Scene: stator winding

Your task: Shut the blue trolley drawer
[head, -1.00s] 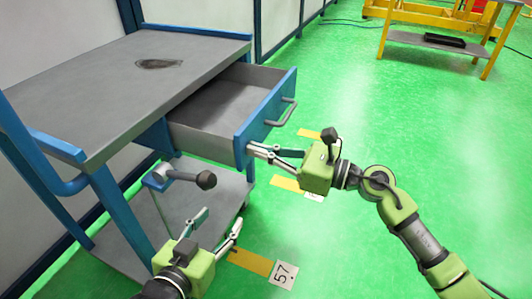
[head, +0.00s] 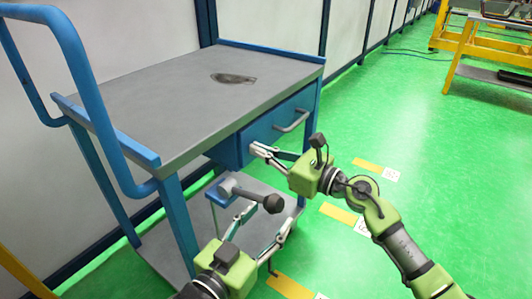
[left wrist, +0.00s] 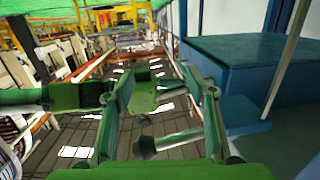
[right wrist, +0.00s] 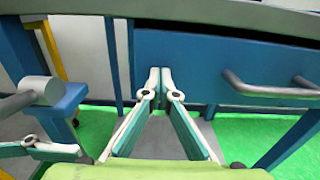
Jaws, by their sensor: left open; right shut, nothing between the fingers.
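The blue trolley (head: 135,95) has a grey top and a blue drawer (head: 262,132) under its right side. The drawer front sits close under the top's edge, and its inside cannot be seen. A small remaining gap cannot be ruled out. The grey bar handle (head: 293,121) is on the front. My right gripper (head: 257,151) is shut and empty, its fingertips at the left part of the drawer front. The right wrist view shows the tips (right wrist: 159,76) against or very near the blue front (right wrist: 215,60), left of the handle (right wrist: 275,90). My left gripper (head: 268,222) is open and empty, lower down.
A blue bracket with a grey rod and dark knob (head: 272,203) stands out near my left gripper. The trolley's lower shelf (head: 160,245) is below. Yellow floor markings (head: 340,214) lie on open green floor at right. A yellow table (head: 480,50) stands far back.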

